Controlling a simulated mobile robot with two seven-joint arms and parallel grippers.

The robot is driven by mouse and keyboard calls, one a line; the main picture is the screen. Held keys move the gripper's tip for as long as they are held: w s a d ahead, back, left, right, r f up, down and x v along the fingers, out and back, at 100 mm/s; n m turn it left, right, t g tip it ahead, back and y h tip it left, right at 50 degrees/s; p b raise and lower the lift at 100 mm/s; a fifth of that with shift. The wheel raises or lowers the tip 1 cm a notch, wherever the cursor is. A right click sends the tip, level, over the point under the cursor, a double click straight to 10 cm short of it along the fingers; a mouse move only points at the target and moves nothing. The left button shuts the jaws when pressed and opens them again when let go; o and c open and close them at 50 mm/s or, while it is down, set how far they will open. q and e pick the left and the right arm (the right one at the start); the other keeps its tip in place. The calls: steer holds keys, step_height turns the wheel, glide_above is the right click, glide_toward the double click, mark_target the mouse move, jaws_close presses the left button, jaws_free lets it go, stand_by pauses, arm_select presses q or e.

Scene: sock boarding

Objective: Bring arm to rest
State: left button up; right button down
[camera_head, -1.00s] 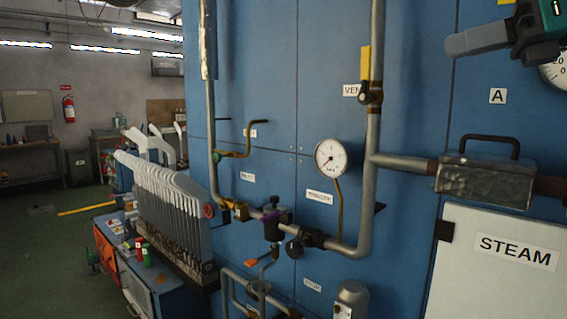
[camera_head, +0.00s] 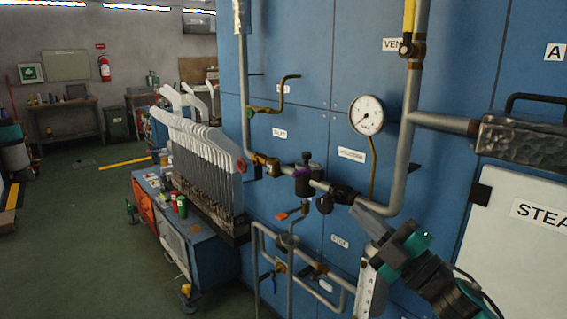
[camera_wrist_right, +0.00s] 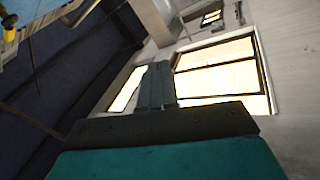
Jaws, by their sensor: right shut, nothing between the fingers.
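My right gripper (camera_head: 368,222) is at the lower right of the head view, in front of the blue wall panel (camera_head: 345,95). Its grey fingers point up and to the left, just below the bend of the steel pipe. In the right wrist view the fingers (camera_wrist_right: 157,85) are together, with nothing between them. Part of my right arm, black and teal, runs off the bottom right. My left gripper does not show in either view.
Near the right gripper are a vertical pipe (camera_head: 410,150), a round gauge (camera_head: 367,115) and a purple-black valve (camera_head: 305,180). Open green floor (camera_head: 80,240) lies further left.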

steer(key=s+d+f+m+h, duration=0.1)
steer(key=s+f+m+h, duration=0.25)
steer(key=f, duration=0.35)
steer(key=s+f+m+h, duration=0.2)
steer(key=f+m+h, duration=0.1)
steer(key=f+m, duration=0.25)
steer(key=s+d+f+m+h, duration=0.1)
steer(key=s+f+m+h, duration=0.2)
steer(key=f, duration=0.4)
steer(key=s+d+f+m+g+h, duration=0.1)
steer(key=s+f+m+g+h, duration=0.2)
steer(key=s+f, duration=1.2)
steer(key=m+g, duration=0.3)
steer(key=m, duration=0.2)
steer(key=shift+d+f+h, duration=0.2)
steer(key=shift+f+h, duration=0.05)
steer(key=shift+h, duration=0.1)
steer(key=shift+s+d, duration=0.1)
